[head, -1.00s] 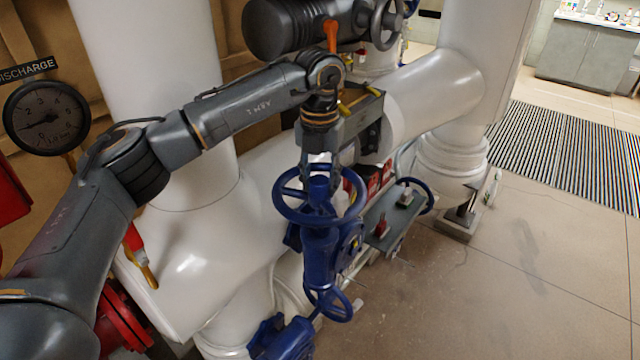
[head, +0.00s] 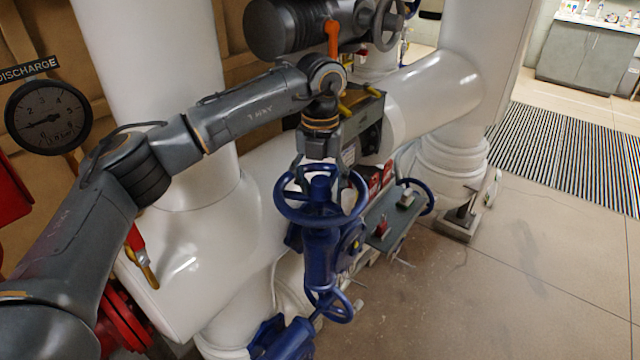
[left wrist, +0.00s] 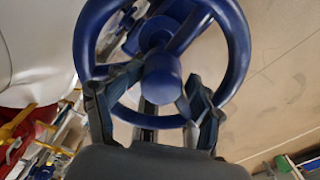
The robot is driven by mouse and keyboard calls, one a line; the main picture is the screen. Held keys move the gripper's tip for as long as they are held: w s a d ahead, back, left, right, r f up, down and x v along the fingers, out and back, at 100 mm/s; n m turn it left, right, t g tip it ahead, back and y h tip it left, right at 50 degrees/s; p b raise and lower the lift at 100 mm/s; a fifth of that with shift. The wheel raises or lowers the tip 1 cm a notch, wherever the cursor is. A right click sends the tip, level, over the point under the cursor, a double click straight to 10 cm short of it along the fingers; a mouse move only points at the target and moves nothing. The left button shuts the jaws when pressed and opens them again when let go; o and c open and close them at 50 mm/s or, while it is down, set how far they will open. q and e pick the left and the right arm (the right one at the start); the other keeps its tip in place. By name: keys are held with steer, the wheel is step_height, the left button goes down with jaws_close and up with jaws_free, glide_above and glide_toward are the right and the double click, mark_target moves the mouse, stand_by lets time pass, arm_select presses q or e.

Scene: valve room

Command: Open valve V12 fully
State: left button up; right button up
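A blue handwheel (head: 283,207) tops a blue valve body (head: 321,255) in the middle of the head view. No V12 label is legible on it. My left gripper (head: 322,180) is directly above the wheel, pointing down, with its fingers at the level of the wheel. In the left wrist view, the wheel (left wrist: 237,48) fills the upper middle. Contact with the spokes cannot be told. My right gripper is out of view.
White pipes (head: 195,230) stand close on the left and behind. A dark actuator (head: 300,30) with a grey handwheel (head: 388,22) is above my wrist. A small shelf (head: 390,222) sits right of the valve. Open floor (head: 530,260) lies to the right.

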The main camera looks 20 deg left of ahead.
arm_select(q)
steer(key=shift+d+r, duration=0.1)
steer(key=shift+r, duration=0.05)
steer(key=shift+w+r, duration=0.1)
steer(key=shift+r, duration=0.15)
step_height(320, 180, up, 6)
steer(key=p, duration=0.4)
steer(key=m, duration=0.3)
steer(key=shift+p, duration=0.35)
steer(key=m, duration=0.3)
steer(key=shift+m, duration=0.6)
